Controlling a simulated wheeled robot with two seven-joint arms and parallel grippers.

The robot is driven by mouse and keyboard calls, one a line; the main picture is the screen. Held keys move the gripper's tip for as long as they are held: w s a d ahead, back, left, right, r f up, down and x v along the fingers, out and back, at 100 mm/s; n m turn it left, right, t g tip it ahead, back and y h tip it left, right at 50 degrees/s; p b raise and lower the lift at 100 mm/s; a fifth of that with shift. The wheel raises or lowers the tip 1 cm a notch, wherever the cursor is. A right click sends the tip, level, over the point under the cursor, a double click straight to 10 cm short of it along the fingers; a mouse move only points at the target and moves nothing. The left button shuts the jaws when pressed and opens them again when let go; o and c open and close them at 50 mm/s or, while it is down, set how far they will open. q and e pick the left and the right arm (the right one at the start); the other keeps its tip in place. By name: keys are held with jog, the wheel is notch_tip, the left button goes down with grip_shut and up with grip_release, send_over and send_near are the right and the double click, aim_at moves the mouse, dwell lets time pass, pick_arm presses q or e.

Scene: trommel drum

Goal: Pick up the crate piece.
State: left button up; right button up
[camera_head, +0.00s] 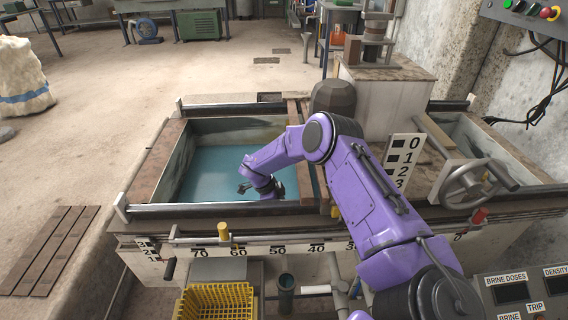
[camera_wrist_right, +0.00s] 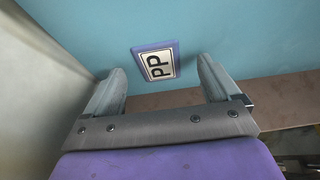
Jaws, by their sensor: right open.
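A small flat piece with blue-violet edges and a white "PP" label (camera_wrist_right: 157,62) shows in the right wrist view against the blue-green tank bottom or liquid. It appears to be the crate piece. My right gripper (camera_wrist_right: 161,70) is open, and the piece appears between and beyond its fingertips, not gripped. In the head view, my purple right arm reaches into the tank (camera_head: 215,170), with the right gripper (camera_head: 262,188) low inside it. I cannot make out the piece in the head view. My left gripper is not in view.
The tank has brown wooden edges (camera_head: 158,152) and a dark front rail (camera_head: 220,209). A yellow basket (camera_head: 215,300) stands in front. A handwheel (camera_head: 478,183) and a numbered board (camera_head: 402,158) are to the right. A dark rounded block (camera_head: 333,97) sits behind my arm.

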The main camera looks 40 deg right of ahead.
jog(key=x, duration=0.3)
jog(key=shift+s+d+f, duration=0.1)
jog(key=shift+f, duration=0.2)
jog(key=c, duration=1.1)
